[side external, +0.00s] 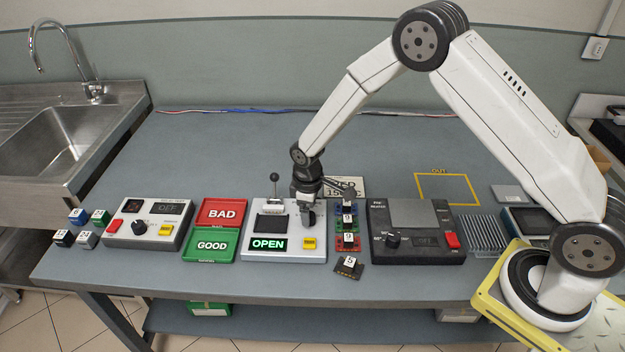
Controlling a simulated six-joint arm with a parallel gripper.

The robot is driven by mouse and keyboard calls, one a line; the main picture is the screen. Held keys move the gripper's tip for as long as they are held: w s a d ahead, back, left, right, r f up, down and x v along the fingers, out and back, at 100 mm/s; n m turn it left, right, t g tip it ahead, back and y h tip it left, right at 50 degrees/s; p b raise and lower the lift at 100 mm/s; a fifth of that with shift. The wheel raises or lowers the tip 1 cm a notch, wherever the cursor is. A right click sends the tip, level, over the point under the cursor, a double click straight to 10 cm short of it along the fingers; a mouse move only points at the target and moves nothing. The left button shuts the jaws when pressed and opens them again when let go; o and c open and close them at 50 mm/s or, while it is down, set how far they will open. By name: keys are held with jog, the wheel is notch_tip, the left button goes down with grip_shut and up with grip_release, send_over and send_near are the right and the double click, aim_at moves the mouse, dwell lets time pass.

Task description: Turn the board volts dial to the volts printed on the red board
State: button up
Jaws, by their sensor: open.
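A red board (357,243) sits in the column of small boards right of the white OPEN fixture; its white label seems to read 9, though it is small. A dark dial (139,228) is on the grey box (122,239) at the left, whose display reads OFF. Another dark dial (393,240) is on the black pre-heater box (375,258). The lettering beside both dials is too small to read, so I cannot tell which is board volts. My gripper (309,222) is open, pointing down over the right part of the white fixture (290,254), away from both dials.
A red BAD tray (207,227) and green GOOD tray (197,253) lie between the grey box and the fixture. A lever (274,183) stands up at the fixture's back. Small labelled blocks (86,240) sit far left. A loose dark board (345,269) lies near the front edge.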

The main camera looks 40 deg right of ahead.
jog(key=shift+f, duration=0.85)
grip_shut()
jog(key=shift+m, duration=0.5)
jog(key=m, duration=0.3)
jog(key=shift+m, duration=0.3)
jog(key=m, duration=0.5)
jog(key=shift+g, duration=0.3)
